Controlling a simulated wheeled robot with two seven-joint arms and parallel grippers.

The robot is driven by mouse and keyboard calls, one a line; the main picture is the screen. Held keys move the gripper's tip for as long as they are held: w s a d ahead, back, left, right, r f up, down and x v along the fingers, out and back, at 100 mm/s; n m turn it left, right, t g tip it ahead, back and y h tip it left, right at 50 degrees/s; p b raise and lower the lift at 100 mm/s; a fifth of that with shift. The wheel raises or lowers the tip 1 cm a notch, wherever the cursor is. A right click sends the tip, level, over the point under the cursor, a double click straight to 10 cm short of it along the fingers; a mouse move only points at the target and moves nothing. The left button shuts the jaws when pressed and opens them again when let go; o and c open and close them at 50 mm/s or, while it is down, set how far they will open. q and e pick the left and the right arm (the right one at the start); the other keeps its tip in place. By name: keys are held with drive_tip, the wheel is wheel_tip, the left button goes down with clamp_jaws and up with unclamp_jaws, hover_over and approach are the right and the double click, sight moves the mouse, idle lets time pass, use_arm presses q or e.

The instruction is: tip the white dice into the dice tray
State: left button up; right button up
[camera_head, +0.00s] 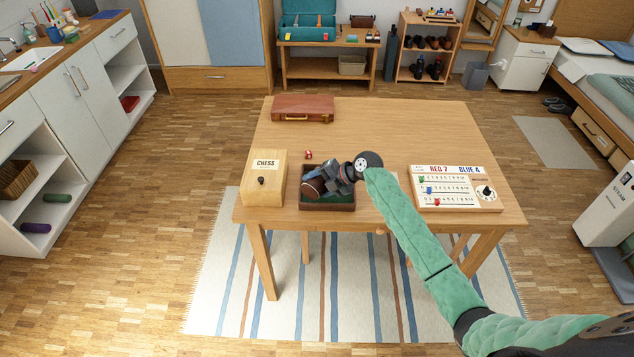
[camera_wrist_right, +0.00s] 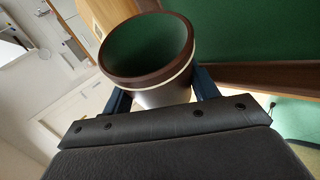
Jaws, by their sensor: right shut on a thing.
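My right gripper (camera_head: 325,181) is shut on a brown dice cup (camera_head: 312,187) and holds it tilted, over the left part of the dice tray (camera_head: 328,207). The tray is a dark brown box with a green floor. In the right wrist view, the cup (camera_wrist_right: 153,97) sits between the fingers (camera_wrist_right: 162,92), its mouth showing a green lining. No dice show in the visible part of its inside. The tray's green floor (camera_wrist_right: 240,25) shows beside it. I cannot make out any white dice; the cup and gripper hide much of the tray. My left gripper is out of view.
Red dice (camera_head: 308,154) lie on the table (camera_head: 390,130) behind the tray. A wooden chess box (camera_head: 264,190) stands close left of the tray. A scoreboard (camera_head: 455,188) lies at the right, and a brown case (camera_head: 303,108) at the back left. The table's back middle is clear.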

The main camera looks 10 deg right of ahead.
drive_tip(key=shift+m+y+p, duration=0.3)
drive_tip(key=shift+p, duration=0.2)
drive_tip(key=shift+f, duration=0.15)
drive_tip(key=shift+g+y+b, duration=0.3)
drive_tip(key=shift+b, duration=0.35)
drive_tip(key=shift+m, duration=0.3)
drive_tip(key=shift+r+y+b, duration=0.25)
drive_tip(key=shift+y+b, duration=0.05)
drive_tip(key=shift+b, duration=0.15)
drive_tip(key=shift+w+d+r+m+g+y+b, duration=0.1)
drive_tip(key=shift+r+m+g+y+b, duration=0.15)
drive_tip(key=shift+m+g+y+b, duration=0.45)
drive_tip(key=shift+r+y+b, duration=0.25)
drive_tip(key=shift+y+b, duration=0.05)
drive_tip(key=shift+b, duration=0.7)
drive_tip(key=shift+w+d+r+m, duration=0.1)
drive_tip(key=shift+m, duration=0.2)
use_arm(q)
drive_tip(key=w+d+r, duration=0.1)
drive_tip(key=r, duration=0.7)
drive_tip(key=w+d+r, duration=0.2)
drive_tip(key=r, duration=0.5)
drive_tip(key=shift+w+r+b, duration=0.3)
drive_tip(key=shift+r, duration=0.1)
